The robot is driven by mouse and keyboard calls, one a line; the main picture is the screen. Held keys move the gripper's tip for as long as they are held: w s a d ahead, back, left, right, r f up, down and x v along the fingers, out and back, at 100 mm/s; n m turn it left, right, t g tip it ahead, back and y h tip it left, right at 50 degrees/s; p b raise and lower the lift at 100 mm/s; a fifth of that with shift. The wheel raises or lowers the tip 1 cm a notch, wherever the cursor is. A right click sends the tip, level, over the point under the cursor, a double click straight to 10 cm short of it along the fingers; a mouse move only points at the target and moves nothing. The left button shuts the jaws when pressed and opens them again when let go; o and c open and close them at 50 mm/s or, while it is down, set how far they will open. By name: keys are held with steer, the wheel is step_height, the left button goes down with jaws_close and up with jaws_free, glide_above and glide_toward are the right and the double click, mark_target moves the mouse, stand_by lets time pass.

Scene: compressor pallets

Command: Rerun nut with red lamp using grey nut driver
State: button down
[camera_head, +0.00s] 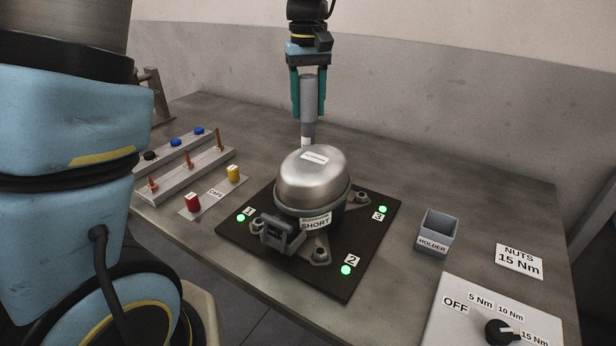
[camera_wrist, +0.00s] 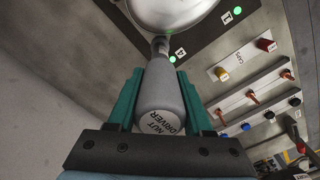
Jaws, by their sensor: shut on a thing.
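My gripper (camera_head: 308,113) is shut on the grey nut driver (camera_head: 309,88), which hangs upright with its tip down behind the silver compressor (camera_head: 312,180). In the wrist view the driver (camera_wrist: 160,95) points toward the far corner of the pallet, by a green lamp (camera_wrist: 173,59). The head view hides that corner and the driver's tip. The compressor, labelled SHORT, sits on the dark pallet (camera_head: 232,232). Lamp 1 (camera_head: 240,217), lamp 2 (camera_head: 345,270) and lamp 3 (camera_head: 382,209) are green. No red lamp shows.
A grey holder (camera_head: 437,231) stands empty at the right. The torque box (camera_head: 455,325) has its dial (camera_head: 499,333) toward 15 Nm, and a NUTS 15 Nm card (camera_head: 520,261) lies nearby. Red (camera_head: 193,203) and yellow (camera_head: 233,173) caps and a rack (camera_head: 180,185) stand left.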

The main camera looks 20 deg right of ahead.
mark_target(308, 76)
steer(key=shift+r, duration=0.15)
steer(key=shift+r+p, duration=2.3)
steer(key=shift+r, duration=0.1)
